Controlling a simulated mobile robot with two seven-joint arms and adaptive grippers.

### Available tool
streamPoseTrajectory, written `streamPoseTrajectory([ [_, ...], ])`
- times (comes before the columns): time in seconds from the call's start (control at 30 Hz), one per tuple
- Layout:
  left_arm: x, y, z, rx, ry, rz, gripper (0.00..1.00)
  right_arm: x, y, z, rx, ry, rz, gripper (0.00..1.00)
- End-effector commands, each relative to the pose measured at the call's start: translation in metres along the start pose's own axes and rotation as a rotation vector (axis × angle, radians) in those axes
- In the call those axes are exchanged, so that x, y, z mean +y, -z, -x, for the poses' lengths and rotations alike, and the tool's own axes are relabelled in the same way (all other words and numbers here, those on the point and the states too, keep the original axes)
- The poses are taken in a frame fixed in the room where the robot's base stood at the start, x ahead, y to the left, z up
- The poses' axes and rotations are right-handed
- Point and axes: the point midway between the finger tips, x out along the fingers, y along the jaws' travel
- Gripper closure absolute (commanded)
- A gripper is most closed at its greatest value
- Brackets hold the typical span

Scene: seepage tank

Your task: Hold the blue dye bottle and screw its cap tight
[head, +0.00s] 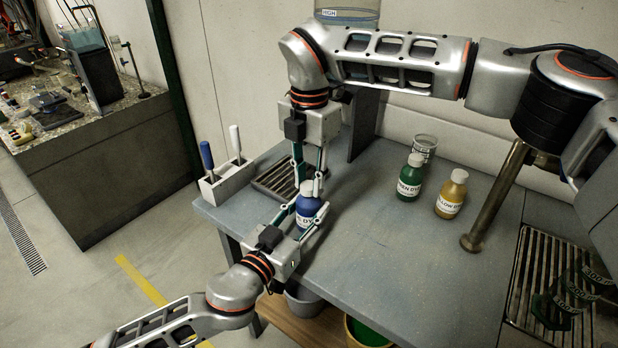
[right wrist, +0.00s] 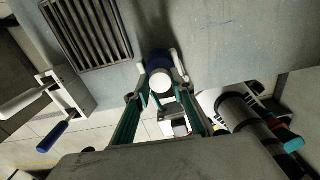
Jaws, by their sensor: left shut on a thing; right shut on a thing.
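The blue dye bottle (head: 308,207) stands upright near the left front edge of the grey table (head: 400,260), with its label partly hidden. My left gripper (head: 311,214) comes in from the front left and is shut on the bottle's body. My right gripper (head: 310,180) points down from above and is shut on the bottle's white cap (head: 307,188). In the right wrist view the white cap (right wrist: 161,82) shows above the blue body (right wrist: 158,61), between the green fingers. Whether the cap sits fully down cannot be seen.
A green dye bottle (head: 410,178), a yellow dye bottle (head: 451,195) and a clear beaker (head: 424,147) stand to the right. A white holder (head: 228,180) with two handled tools is at the left edge, beside a dark grate (head: 276,180). The table's front middle is clear.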

Motion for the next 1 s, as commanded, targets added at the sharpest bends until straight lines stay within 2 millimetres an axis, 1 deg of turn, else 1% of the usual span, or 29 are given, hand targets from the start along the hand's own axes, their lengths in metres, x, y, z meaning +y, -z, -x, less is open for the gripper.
streamPoseTrajectory([
  [0.03,0.0,-0.001,0.0,-0.001,0.0,0.0,1.0,0.0,0.0,0.001,0.0,-0.001,0.001,0.74],
  [0.1,0.0,-0.001,0.0,-0.001,0.0,0.0,1.0,0.0,0.0,0.001,0.0,-0.001,0.001,0.57],
  [0.43,0.0,-0.001,0.0,-0.001,0.0,0.0,1.0,0.0,0.0,0.001,0.0,0.0,0.003,0.57],
  [0.57,0.0,-0.001,0.0,-0.001,0.0,0.0,1.0,0.001,0.0,0.009,-0.002,-0.002,0.002,0.57],
  [0.67,0.0,-0.001,0.0,-0.001,0.0,0.0,1.0,0.001,0.0,0.023,-0.002,-0.002,0.002,0.57],
  [0.9,0.0,-0.001,0.0,-0.001,0.0,0.0,1.0,0.001,0.0,0.073,-0.004,-0.003,0.002,0.57],
  [1.0,0.0,-0.001,0.0,-0.001,0.0,0.0,1.0,0.001,0.0,0.091,-0.002,-0.003,0.001,0.57],
])
